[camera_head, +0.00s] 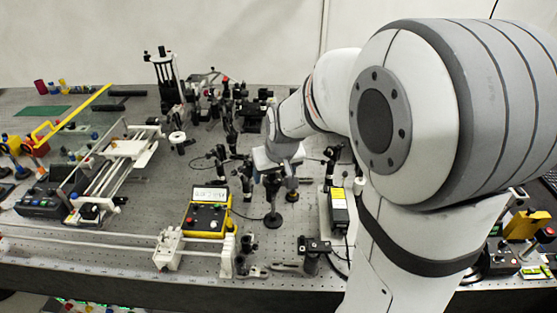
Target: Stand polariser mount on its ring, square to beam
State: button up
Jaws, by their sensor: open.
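My gripper (270,168) is at the end of my arm, over the middle of the bench, and points down. It is open, but its fingertips are small and partly lost against dark parts. A dark post-like mount (273,200) with a round black base stands upright just below the gripper. I cannot tell whether it is the polariser mount, or whether the fingers touch it. A second short post with a brownish foot (292,196) stands just to its right. The ring for the mount cannot be made out at this size.
A yellow meter (208,213) with a lit display stands left of the gripper. A white rail frame (115,165) is farther left. Several black optic posts (222,125) crowd the area behind. A black and yellow box (339,208) stands to the right, near my arm.

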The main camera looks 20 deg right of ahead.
jog(key=v, duration=0.8)
jog(key=s+f+g, duration=0.1)
jog(key=s+f, duration=0.2)
jog(key=s, duration=1.4)
jog(key=shift+s+m+b, duration=0.15)
jog(key=shift+m+b, duration=0.25)
jog(key=shift+a, duration=0.1)
